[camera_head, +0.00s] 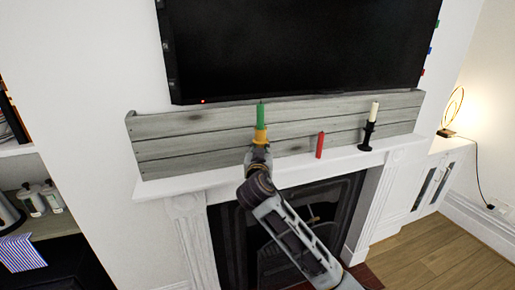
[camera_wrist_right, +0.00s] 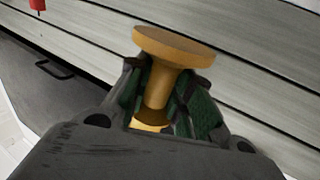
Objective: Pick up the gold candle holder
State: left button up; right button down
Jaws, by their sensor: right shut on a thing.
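The gold candle holder (camera_head: 261,134) shows in the head view at the mantel, in front of the grey planks. A green candle (camera_head: 260,114) rises upright from it. My right gripper (camera_head: 259,148) comes up from below and is shut on the holder; it hides the holder's lower part. In the right wrist view, the gold holder (camera_wrist_right: 178,50) shows a wide round end and a narrower stem between the fingers of my right gripper (camera_wrist_right: 170,95). I cannot tell whether the holder touches the mantel. My left gripper is not in view.
A red candle (camera_head: 320,145) and a white candle (camera_head: 374,111) in a black holder (camera_head: 367,136) stand on the white mantel (camera_head: 176,186) to the right. Grey planks (camera_head: 200,122) and a television (camera_head: 290,45) are behind. The mantel's left stretch is clear.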

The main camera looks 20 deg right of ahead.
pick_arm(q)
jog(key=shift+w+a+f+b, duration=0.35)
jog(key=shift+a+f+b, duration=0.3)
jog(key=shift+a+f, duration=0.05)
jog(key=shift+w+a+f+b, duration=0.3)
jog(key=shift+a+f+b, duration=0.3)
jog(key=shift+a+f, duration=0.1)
pick_arm(e)
jog(key=s, duration=1.4)
jog(key=shift+s+d, duration=0.25)
jog(key=shift+s, duration=0.15)
jog(key=shift+r, duration=0.1)
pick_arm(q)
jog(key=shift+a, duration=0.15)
pick_arm(e)
jog(key=shift+a+r, duration=0.1)
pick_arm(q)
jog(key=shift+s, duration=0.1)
pick_arm(e)
jog(key=w+a+r+n+t+y, duration=0.1)
jog(key=w+a+r+n+y, duration=0.2)
jog(key=a+r+y, duration=0.4)
jog(key=shift+a+r+n+y, duration=0.15)
jog(key=shift+a+n+y, duration=0.15)
jog(key=shift+a+n, duration=0.45)
